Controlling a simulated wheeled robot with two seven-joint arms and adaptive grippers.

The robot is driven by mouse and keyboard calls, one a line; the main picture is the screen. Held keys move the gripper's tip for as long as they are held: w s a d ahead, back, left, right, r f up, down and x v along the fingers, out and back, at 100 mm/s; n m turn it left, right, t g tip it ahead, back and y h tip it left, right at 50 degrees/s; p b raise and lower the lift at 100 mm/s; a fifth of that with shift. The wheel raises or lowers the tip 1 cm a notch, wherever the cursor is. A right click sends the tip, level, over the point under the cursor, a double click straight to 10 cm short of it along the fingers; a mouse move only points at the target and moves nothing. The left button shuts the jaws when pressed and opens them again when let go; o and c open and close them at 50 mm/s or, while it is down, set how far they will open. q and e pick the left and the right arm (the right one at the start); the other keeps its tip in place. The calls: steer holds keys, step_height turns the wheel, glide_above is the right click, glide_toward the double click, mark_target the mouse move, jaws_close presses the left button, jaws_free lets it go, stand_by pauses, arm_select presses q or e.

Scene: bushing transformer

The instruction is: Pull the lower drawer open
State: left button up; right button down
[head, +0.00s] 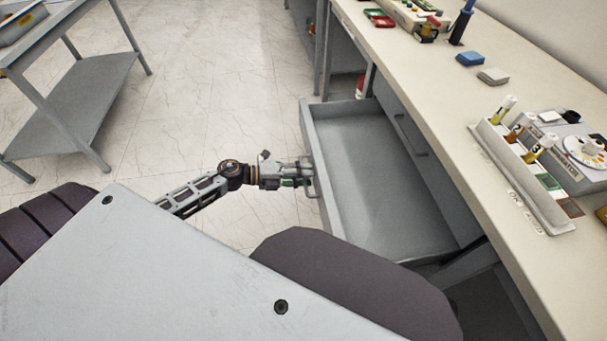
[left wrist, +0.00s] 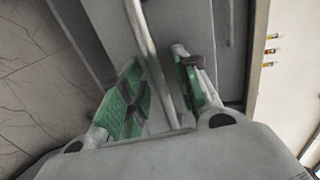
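The lower drawer (head: 365,165) stands pulled well out from under the bench, and its grey inside looks empty. My left gripper (head: 306,173) is at the outer face of the drawer's front. In the left wrist view the drawer's bar handle (left wrist: 153,55) runs between the two green-padded fingers of the left gripper (left wrist: 165,90). The fingers are apart, with gaps beside the bar, so the gripper looks open around the handle. My right gripper is in neither view.
Above the open drawer is a closed drawer front with a handle (head: 411,135). The bench top (head: 430,80) carries a rack of vials (head: 520,170), a blue block (head: 469,59) and other small items. A grey cart (head: 75,105) stands at the left. Floor between is clear.

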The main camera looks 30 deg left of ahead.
arm_select(q)
steer(key=shift+s+a, duration=0.1)
steer(key=shift+a, duration=0.05)
steer(key=v, duration=1.1)
steer(key=shift+s+a, duration=0.2)
steer(key=shift+a, duration=0.05)
stand_by(0.6)
stand_by(0.6)
